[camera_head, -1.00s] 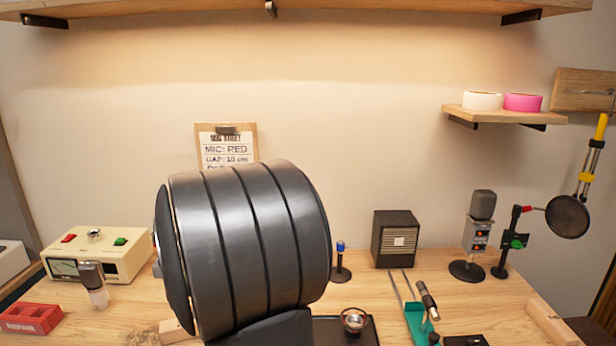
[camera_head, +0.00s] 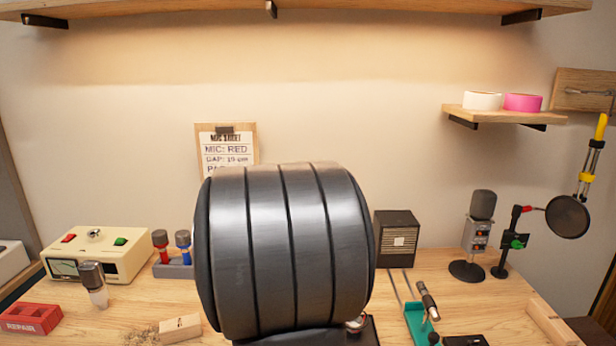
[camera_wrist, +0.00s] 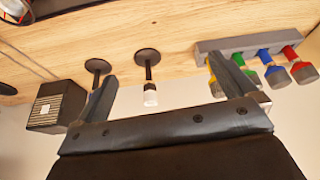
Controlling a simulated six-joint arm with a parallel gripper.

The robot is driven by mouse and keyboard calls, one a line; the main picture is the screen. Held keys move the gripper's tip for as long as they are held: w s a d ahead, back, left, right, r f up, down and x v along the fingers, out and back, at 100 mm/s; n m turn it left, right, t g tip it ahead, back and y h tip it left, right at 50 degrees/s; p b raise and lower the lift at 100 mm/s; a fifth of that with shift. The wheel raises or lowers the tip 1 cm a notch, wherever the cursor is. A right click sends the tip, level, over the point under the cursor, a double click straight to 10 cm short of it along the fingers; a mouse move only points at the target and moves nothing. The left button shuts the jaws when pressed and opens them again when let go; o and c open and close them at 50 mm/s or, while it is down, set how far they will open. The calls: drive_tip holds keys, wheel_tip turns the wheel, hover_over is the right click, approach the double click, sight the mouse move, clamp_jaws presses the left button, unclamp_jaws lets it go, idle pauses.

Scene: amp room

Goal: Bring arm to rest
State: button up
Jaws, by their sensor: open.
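My gripper (camera_wrist: 166,72) shows in the wrist view with its two dark fingers spread apart and nothing held between them. The wrist picture is upside down, with the bench top above and the wall below. A black stand with a pale tip (camera_wrist: 150,95) appears between the fingers, beyond them and seemingly apart. In the head view a large dark ribbed link of my arm fills the lower centre and hides my gripper and the bench behind it.
A rack (camera_head: 172,270) with red and blue microphones stands left of my arm; the wrist view shows several coloured ones. A wooden block (camera_head: 180,328), cream tester (camera_head: 98,255), speaker box (camera_head: 397,238), microphone stand (camera_head: 467,270) and teal holder (camera_head: 418,322) are on the bench. Shelves hang above.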

drive_tip(key=w+d+m+h, duration=0.1)
drive_tip(key=w+d+m, duration=0.1)
drive_tip(key=d, duration=0.8)
drive_tip(key=w+d+m+h, duration=0.1)
drive_tip(key=w+d+m, duration=0.1)
drive_tip(key=d, duration=0.9)
drive_tip(key=shift+w+m, duration=0.2)
drive_tip(key=shift+m, duration=0.7)
drive_tip(key=shift+r, duration=0.1)
